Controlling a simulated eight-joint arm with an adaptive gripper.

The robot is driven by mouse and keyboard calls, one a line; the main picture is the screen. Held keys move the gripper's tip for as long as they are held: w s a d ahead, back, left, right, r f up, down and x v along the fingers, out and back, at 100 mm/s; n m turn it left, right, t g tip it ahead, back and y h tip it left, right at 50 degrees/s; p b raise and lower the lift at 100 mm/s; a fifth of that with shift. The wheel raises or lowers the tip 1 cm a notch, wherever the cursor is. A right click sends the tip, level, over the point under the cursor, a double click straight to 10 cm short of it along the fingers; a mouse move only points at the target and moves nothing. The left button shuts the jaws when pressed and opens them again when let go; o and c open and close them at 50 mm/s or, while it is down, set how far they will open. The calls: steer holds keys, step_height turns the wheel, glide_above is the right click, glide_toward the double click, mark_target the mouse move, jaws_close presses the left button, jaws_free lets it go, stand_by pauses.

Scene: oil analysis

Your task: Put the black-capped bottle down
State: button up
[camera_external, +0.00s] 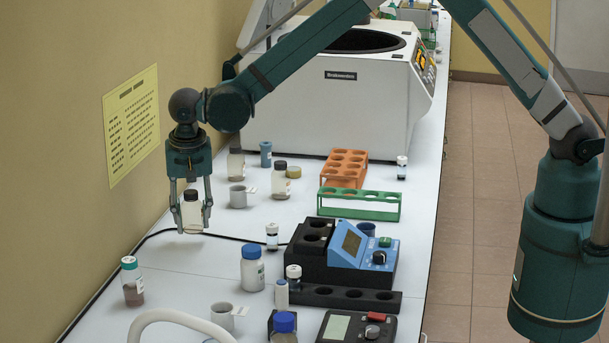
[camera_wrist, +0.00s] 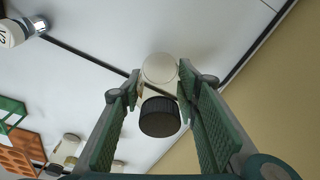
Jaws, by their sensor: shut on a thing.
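The black-capped bottle (camera_external: 193,217) is clear with a white label and stands upright between the fingers of my gripper (camera_external: 191,212), at the left of the bench. My gripper is shut on it, with one finger on each side. In the wrist view, the black cap (camera_wrist: 160,117) shows between the green fingers of my gripper (camera_wrist: 163,92), with a pale round shape just beyond it. I cannot tell whether the bottle's base touches the white bench (camera_external: 190,265).
Another dark-capped bottle (camera_external: 281,184) and a grey cup (camera_external: 239,197) stand to the right. A teal-capped vial (camera_external: 131,284) is nearer the front. A black cable (camera_external: 150,237) runs close by. An orange rack (camera_external: 344,170) and a green rack (camera_external: 360,205) are farther right.

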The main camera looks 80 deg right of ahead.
mark_target(191, 192)
steer(key=shift+f, duration=0.1)
steer(key=shift+f, duration=1.75)
steer(key=shift+f, duration=0.15)
steer(key=o, duration=0.9)
steer(key=shift+o, duration=0.2)
steer(key=r, duration=0.4)
steer(key=a+r, duration=0.1)
steer(key=r, duration=0.7)
steer(key=shift+s+a+r, duration=0.1)
steer(key=shift+s+a, duration=0.25)
